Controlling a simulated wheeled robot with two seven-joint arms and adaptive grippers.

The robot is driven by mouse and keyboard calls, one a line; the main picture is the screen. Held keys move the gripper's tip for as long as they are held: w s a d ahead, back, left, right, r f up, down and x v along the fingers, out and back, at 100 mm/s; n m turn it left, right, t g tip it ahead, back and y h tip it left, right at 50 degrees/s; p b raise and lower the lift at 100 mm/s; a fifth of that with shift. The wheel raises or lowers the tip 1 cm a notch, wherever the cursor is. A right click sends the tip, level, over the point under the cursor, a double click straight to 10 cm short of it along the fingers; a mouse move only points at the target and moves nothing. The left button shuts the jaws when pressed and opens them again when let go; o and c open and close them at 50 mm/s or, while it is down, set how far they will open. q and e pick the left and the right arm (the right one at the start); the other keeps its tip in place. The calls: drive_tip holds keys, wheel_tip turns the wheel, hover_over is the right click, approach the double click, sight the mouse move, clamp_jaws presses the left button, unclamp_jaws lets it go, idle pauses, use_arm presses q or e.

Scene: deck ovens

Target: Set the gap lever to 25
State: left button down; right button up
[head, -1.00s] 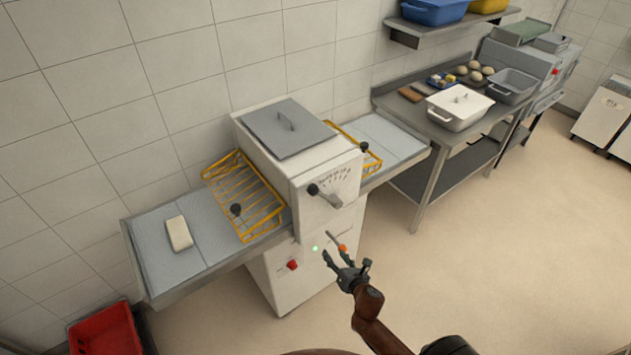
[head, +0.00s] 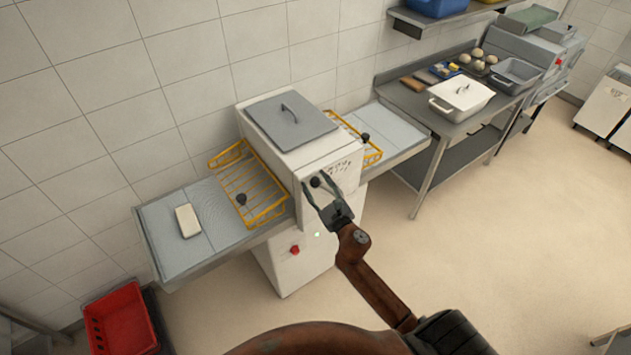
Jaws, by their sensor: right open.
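The gap lever (head: 316,182) is on the front of the white dough sheeter (head: 282,258); its dark knob shows between my right gripper's fingers. The dial scale (head: 338,168) is just above and to the right of the knob, too small to read. My right gripper (head: 318,190) is open, with a finger on each side of the knob as seen from here. I cannot tell whether either finger touches it. The gripper hides the rest of the lever and part of the dial. My left gripper is not in view.
Yellow wire guards (head: 248,192) stand over the belt on both sides. A pale dough block (head: 187,220) lies on the left belt. A red crate (head: 120,318) is on the floor at lower left. A steel table (head: 425,118) stands at right.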

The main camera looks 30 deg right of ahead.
drive_tip(key=shift+w, duration=0.4)
drive_tip(key=shift+c, duration=0.5)
clamp_jaws()
